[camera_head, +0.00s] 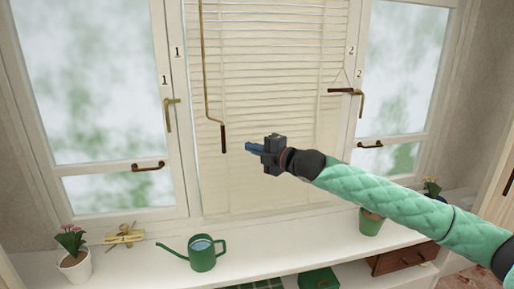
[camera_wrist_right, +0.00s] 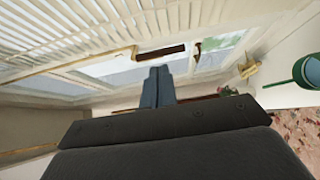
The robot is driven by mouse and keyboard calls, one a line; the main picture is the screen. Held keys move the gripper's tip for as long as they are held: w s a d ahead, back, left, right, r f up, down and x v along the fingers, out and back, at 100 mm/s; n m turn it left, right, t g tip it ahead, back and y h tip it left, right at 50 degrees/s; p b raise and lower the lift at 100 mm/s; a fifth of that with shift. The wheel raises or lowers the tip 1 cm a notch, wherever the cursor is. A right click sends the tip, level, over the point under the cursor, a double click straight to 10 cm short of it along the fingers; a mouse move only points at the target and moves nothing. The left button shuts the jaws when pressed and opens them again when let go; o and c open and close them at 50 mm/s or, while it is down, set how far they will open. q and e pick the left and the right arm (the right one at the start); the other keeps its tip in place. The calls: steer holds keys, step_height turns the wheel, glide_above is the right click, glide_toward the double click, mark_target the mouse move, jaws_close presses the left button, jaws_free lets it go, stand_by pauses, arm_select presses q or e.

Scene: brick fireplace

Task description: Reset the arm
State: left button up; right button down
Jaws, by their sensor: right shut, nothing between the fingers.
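My right arm comes in from the right in the head view, covered in a green padded sleeve. Its gripper (camera_head: 250,148) is raised in front of the window blind and points left. Its fingers are shut together with nothing between them; they also show shut in the right wrist view (camera_wrist_right: 158,84). The blind's crank rod (camera_head: 223,138), with a dark brown handle, hangs just left of the fingertips, with a gap in the picture. My left gripper is in neither view.
A slatted blind (camera_head: 270,60) covers the middle window. Window handles (camera_head: 169,112) stick out at the sides.

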steer(key=s+d+f+m+h, duration=0.1)
steer(key=s+f+m+h, duration=0.1)
steer(key=s+f+m, duration=0.45)
steer(key=s+d+f+m+h, duration=0.15)
steer(key=s+f, duration=0.25)
steer(key=f, duration=0.6)
steer(key=s+f+m+h, duration=0.3)
steer(key=s+f+m, duration=0.25)
steer(key=f, duration=0.25)
steer(key=s+d+f+m+g+h, duration=0.25)
steer(key=s+d+f+m, duration=0.25)
steer(key=s+d+f, duration=0.45)
steer(key=s+d+f+m+g+h, duration=0.25)
steer(key=s+d+f+m, duration=0.35)
steer(key=s, duration=0.7)
steer(key=s+d+f+m+g+h, duration=0.2)
steer(key=s+d+f+m+h, duration=0.1)
steer(key=s+d+f, duration=0.55)
steer(key=s+a+f, duration=0.1)
steer(key=s+f, duration=0.1)
steer(key=f, duration=0.9)
steer(key=s+a+f+g, duration=0.1)
steer(key=s+f, duration=0.1)
steer(key=f, duration=0.8)
steer(key=s+a+f+g, duration=0.1)
steer(key=s+f, duration=0.1)
steer(key=f, duration=0.9)
steer(key=shift+s+a+f, duration=0.25)
steer(key=shift+a+f, duration=0.1)
steer(key=shift+a, duration=0.05)
